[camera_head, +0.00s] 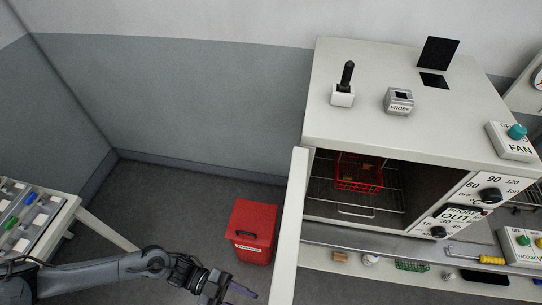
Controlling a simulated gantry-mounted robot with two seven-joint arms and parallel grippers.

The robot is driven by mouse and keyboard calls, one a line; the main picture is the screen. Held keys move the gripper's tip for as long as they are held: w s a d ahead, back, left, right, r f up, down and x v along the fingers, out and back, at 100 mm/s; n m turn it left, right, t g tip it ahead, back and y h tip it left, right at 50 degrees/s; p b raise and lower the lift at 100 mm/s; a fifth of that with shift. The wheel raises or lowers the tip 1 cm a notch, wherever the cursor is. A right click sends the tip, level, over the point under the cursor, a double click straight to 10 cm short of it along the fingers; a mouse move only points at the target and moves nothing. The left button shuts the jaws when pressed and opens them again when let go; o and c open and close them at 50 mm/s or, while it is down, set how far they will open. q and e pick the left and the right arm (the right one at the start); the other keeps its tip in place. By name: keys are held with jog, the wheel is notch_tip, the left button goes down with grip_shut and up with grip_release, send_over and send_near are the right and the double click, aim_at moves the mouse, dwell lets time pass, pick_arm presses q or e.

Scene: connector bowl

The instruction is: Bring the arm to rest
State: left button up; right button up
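My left arm comes in from the lower left, low over the floor. Its gripper (229,289) is at the bottom edge, below and left of the red bin and left of the oven's open door. Its fingers are small, dark and partly cut off by the frame, with a purplish part at the tip. I cannot tell whether they are open or hold anything. My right gripper is not in view.
A white oven (400,125) stands at right, its door (290,225) open. Inside, a red basket (358,178) sits on a wire rack. A red bin (255,230) stands on the floor. A tray table (50,215) is at left. Floor between is clear.

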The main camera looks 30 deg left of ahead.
pick_arm(q)
jog(key=w+a+f+n+t+y, duration=0.3)
jog(key=w+a+n+t+y, duration=0.15)
jog(key=w+a+y, duration=0.6)
jog(key=s+a+r+n+g+y, duration=0.1)
jog(key=s+a+r+n+y, duration=0.15)
jog(key=a+y, duration=0.35)
jog(key=s+a+r+n+g+y, duration=0.1)
jog(key=a+r+n+y, duration=0.25)
jog(key=a+y, duration=0.35)
jog(key=s+d+f+n+g+h, duration=0.25)
jog(key=d+n+h, duration=0.35)
jog(key=d, duration=0.9)
notch_tip(320, 180, up, 15)
jog(key=t+p, duration=0.1)
jog(key=p, duration=1.4)
jog(key=shift+s, duration=0.4)
